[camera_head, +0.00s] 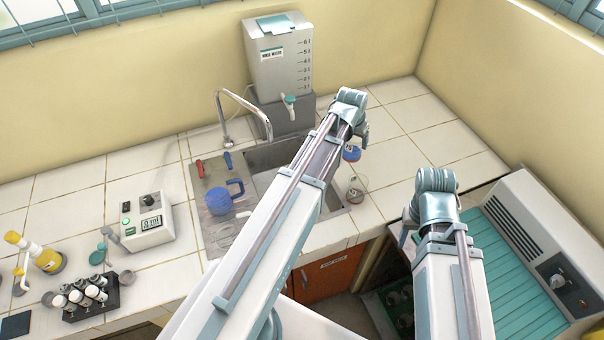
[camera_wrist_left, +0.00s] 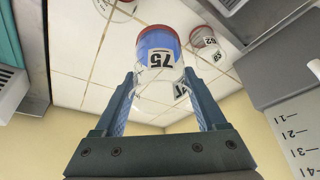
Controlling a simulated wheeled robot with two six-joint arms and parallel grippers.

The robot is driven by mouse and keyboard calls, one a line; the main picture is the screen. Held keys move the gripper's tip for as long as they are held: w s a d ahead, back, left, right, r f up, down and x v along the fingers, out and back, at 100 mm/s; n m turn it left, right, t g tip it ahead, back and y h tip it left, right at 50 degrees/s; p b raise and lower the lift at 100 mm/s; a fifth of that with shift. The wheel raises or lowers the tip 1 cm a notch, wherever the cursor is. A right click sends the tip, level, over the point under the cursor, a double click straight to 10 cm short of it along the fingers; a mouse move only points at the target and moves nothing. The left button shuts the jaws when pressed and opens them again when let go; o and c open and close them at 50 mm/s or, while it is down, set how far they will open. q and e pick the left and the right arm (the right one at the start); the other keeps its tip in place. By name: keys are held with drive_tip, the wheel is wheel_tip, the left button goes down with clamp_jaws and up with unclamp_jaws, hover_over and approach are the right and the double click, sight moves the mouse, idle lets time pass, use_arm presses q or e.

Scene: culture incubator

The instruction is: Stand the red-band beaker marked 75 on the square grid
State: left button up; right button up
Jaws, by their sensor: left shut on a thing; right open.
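The beaker marked 75 (camera_wrist_left: 160,62) has a red band at its edge, blue contents and a white label. My left gripper (camera_wrist_left: 160,82) is shut on it, with one finger on each side of the glass. In the head view the blue and red beaker (camera_head: 351,153) shows below the end of my left arm, whose fingers are mostly hidden. It looks upright above the tiled counter (camera_head: 400,165). My right gripper (camera_head: 407,232) is open, apart from the beaker, its fingers mostly hidden. I cannot make out a square grid apart from the counter tiles.
A red-marked glass vessel (camera_head: 356,189) stands on the tiles right of the sink (camera_head: 262,160). More labelled glassware (camera_wrist_left: 205,42) shows beyond the held beaker. A water tank (camera_head: 278,60) stands behind the sink. A grey machine (camera_head: 540,250) stands at right. Tiles at back right are clear.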

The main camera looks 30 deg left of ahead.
use_arm(q)
drive_tip(key=s+a+f+n+b, duration=0.1)
drive_tip(key=s+a+f+b, duration=0.3)
drive_tip(key=a+f+b, duration=0.35)
drive_tip(key=s+a+f+n+y+b, duration=0.1)
drive_tip(key=s+a+f+n+b, duration=0.1)
drive_tip(key=s+a+f+b, duration=0.35)
drive_tip(key=s+a+f+n+b, duration=0.1)
drive_tip(key=s+a+f+b, duration=0.2)
drive_tip(key=a+f+b, duration=0.65)
drive_tip(key=w+a+f+b, duration=0.1)
drive_tip(key=w+f, duration=0.1)
drive_tip(key=w, duration=1.2)
drive_tip(key=shift+w+f+b, duration=0.15)
drive_tip(key=shift+w+b, duration=0.2)
drive_tip(key=shift+w, duration=0.1)
drive_tip(key=b+x, duration=0.3)
drive_tip(key=shift+f+b, duration=0.35)
drive_tip(key=shift+f, duration=0.05)
drive_tip(key=shift+f, duration=0.1)
